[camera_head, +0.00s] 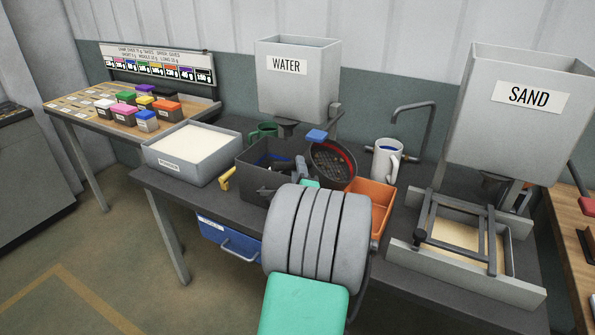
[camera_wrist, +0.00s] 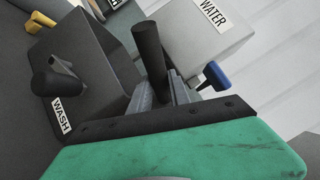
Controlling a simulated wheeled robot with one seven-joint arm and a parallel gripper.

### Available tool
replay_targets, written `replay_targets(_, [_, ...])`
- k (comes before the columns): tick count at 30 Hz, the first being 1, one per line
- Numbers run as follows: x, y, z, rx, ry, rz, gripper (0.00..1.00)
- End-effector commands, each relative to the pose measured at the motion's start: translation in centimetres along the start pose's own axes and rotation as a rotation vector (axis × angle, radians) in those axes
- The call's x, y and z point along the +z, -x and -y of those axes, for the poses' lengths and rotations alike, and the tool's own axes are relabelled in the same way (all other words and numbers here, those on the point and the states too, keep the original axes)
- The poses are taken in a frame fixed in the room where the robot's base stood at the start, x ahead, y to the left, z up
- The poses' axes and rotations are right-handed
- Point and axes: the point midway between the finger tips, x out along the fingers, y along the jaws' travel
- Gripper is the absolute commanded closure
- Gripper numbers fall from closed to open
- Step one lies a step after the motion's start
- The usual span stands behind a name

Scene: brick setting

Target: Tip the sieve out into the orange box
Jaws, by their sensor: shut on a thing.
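My gripper (camera_head: 303,172) is shut on the dark handle (camera_wrist: 148,55) of the sieve, which stands up between the jaws in the wrist view. The sieve (camera_head: 333,161) is a dark round mesh pan, tilted steeply on its side with reddish colour along its inner rim. It is raised between the grey wash box and the orange box. The orange box (camera_head: 377,192) stands open just right of and in front of the sieve; my arm hides its left part. No contents show in its visible part. The sieve's pan is not clear in the wrist view.
The dark grey wash box (camera_wrist: 92,62) is left of my gripper. The water tank (camera_head: 298,85) with a blue-handled tap (camera_head: 317,136) stands behind. A white jug (camera_head: 386,158) is behind the orange box, and the sand hopper (camera_head: 520,115) stands right. A white-filled tray (camera_head: 190,150) is left.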

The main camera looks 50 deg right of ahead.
Motion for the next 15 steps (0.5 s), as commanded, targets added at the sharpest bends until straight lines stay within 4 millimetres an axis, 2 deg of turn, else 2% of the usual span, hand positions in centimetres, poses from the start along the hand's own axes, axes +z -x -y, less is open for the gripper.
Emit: replay_targets(15, [-0.58, 0.47, 0.4, -0.035, -0.036, 0.005, 1.0])
